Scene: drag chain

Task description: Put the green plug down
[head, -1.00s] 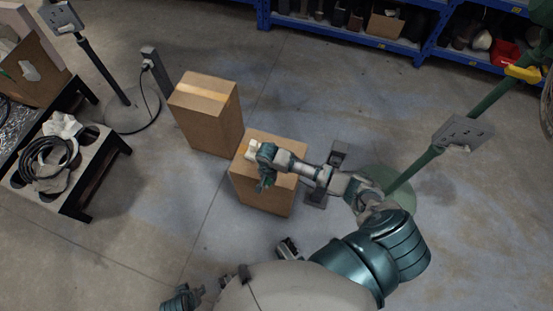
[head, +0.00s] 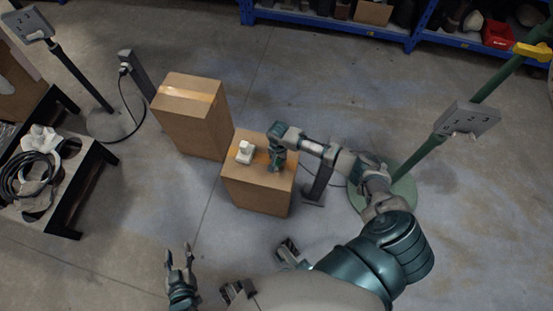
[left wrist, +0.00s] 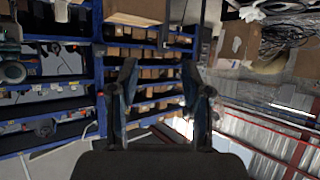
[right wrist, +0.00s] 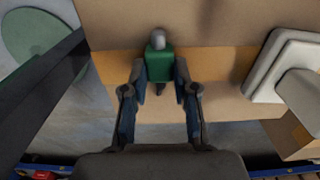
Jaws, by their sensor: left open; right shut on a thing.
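The green plug (right wrist: 160,66) has a green body with a grey rounded end. In the right wrist view it sits between the fingers of my right gripper (right wrist: 160,84), which is shut on it, over the top of a taped cardboard box. In the head view my right gripper (head: 274,168) is at the smaller box (head: 256,195), and the plug is too hidden there to make out. Whether the plug touches the box top, I cannot tell. My left gripper (head: 179,255) is open and empty, low in the head view, away from the boxes.
A white plug-like object (head: 245,152) stands on the same box, left of my right gripper. A taller box (head: 192,118) stands behind left. A green stand with a numbered socket panel (head: 467,119) is right. A low black table (head: 75,185) with cables is left.

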